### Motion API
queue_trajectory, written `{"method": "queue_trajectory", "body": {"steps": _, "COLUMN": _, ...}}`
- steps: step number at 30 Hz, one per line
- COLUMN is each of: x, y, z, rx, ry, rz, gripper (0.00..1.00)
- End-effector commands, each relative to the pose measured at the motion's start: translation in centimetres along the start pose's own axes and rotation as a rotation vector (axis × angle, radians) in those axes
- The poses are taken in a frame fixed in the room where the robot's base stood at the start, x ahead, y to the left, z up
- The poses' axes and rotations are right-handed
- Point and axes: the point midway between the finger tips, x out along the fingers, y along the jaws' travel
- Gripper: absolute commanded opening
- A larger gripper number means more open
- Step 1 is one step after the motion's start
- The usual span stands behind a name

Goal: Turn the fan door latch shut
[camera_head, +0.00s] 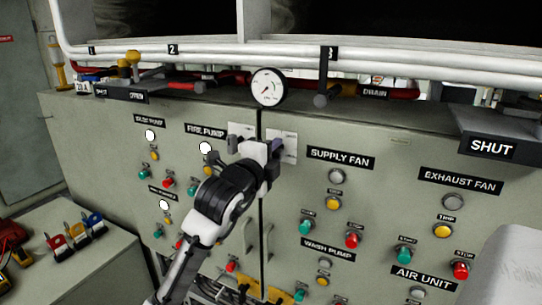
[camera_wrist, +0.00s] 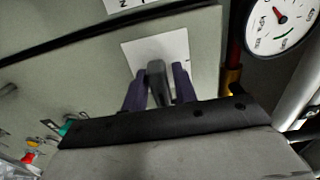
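The fan door latch (camera_wrist: 158,82) is a small dark grey handle on a white plate. Its plate (camera_head: 290,147) shows in the head view on the right cabinet door, beside the door seam, with the handle hidden behind my gripper (camera_head: 264,149). In the wrist view my gripper (camera_wrist: 159,88) has its two purple fingers on either side of the handle. Narrow gaps seem to show between the fingertips and the handle, so it looks open around it. Contact lower on the fingers is hard to tell.
A pressure gauge (camera_head: 268,87) stands just above the gripper, also in the wrist view (camera_wrist: 282,20). White pipes (camera_head: 200,52) run above the cabinet. Buttons and lamps cover both doors, with a supply fan label (camera_head: 341,159) to the right. A SHUT sign (camera_head: 491,148) hangs at right.

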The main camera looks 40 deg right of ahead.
Motion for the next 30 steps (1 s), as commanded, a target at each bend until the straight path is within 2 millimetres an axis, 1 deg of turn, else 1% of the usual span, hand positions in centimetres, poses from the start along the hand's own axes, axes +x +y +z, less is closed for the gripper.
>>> {"method": "queue_trajectory", "body": {"steps": 14, "x": 0.2, "y": 0.0, "z": 0.0, "rx": 0.0, "ry": 0.0, "rz": 0.0, "gripper": 0.33}}
{"method": "queue_trajectory", "body": {"steps": 17, "x": 0.7, "y": -0.1, "z": -0.1, "rx": -0.001, "ry": 0.001, "rz": 0.0, "gripper": 0.33}}
{"method": "queue_trajectory", "body": {"steps": 26, "x": 3.2, "y": -0.1, "z": 0.0, "rx": 0.001, "ry": -0.001, "rz": -0.001, "gripper": 0.33}}
{"method": "queue_trajectory", "body": {"steps": 30, "x": 3.7, "y": -0.1, "z": -0.1, "rx": 0.005, "ry": -0.001, "rz": -0.003, "gripper": 0.41}}
